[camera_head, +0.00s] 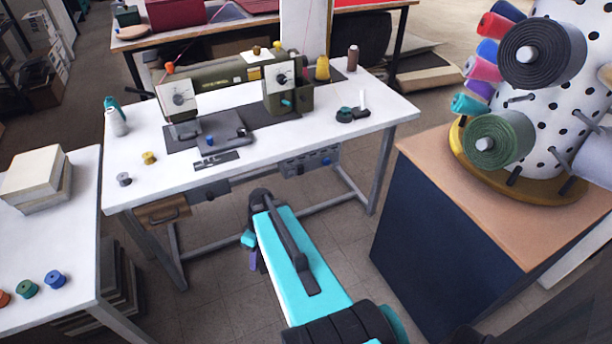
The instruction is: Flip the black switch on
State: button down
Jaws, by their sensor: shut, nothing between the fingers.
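A dark box (210,191) is mounted under the same edge further left. I cannot single out the black switch at this size. My cyan and black arm reaches up from the bottom centre toward the table. Its far end is below and left of the panel, apart from it. My gripper (253,260) shows only as a small purple part beside the arm; it is shut and empty, its fingertips mostly hidden.
The white sewing table (370,118) carries an olive sewing machine (238,82) and thread spools. A wood-topped navy cabinet (430,215) with a spool stand is at right. Another white table (50,235) is at left. Table legs and a low crossbar stand beyond my arm.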

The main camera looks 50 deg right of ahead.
jog(key=w+d+r+n+t+b, duration=0.25)
jog(key=d+r, duration=0.25)
jog(key=d, duration=0.4)
jog(key=w+d+r+n+t+b, duration=0.1)
jog(key=d+r+t+b, duration=0.2)
jog(key=d, duration=0.6)
jog(key=s+d+r+n+t+b, duration=0.1)
jog(key=s+d+r+n+b, duration=0.1)
jog(key=d+r, duration=0.5)
jog(key=s+d+r+n+t+h+b, duration=0.1)
jog(key=s+d+r+n+t+b, duration=0.1)
jog(key=d+r, duration=0.5)
jog(key=shift+s+d+n+h+b, duration=0.35)
jog(key=shift+s+d+b, duration=0.25)
jog(key=shift+s+d, duration=0.5)
jog(key=shift+w, duration=0.15)
